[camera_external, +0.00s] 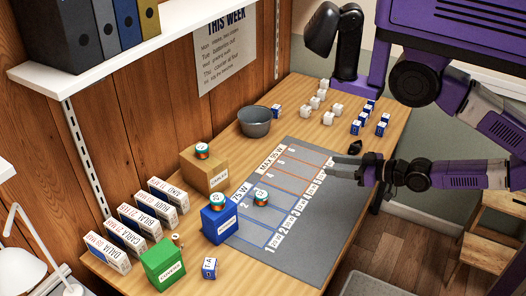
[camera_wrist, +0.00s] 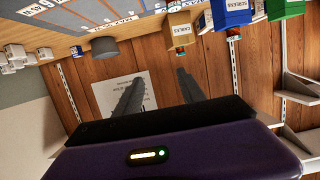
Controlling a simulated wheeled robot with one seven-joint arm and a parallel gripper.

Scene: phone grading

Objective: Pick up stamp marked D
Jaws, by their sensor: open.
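No letter D can be read on any stamp in either view. Small round pieces with coloured bands sit on the brown box (camera_external: 202,151), on the blue box (camera_external: 217,199) and on the grey mat (camera_external: 261,197); their top marks are too small to read. A small wooden-coloured piece (camera_external: 176,239) stands behind the green box. My gripper (camera_external: 333,169) is open and empty above the right part of the mat, well right of these pieces. In the wrist view its two fingers (camera_wrist: 157,88) are spread apart with nothing between them.
The brown box (camera_external: 204,176), blue box (camera_external: 219,222) and green box (camera_external: 163,265) stand left of the grey mat (camera_external: 300,262). A grey bowl (camera_external: 255,122), white cubes (camera_external: 315,103) and blue-white blocks (camera_external: 367,118) lie farther back. Labelled boxes (camera_external: 128,235) line the wall.

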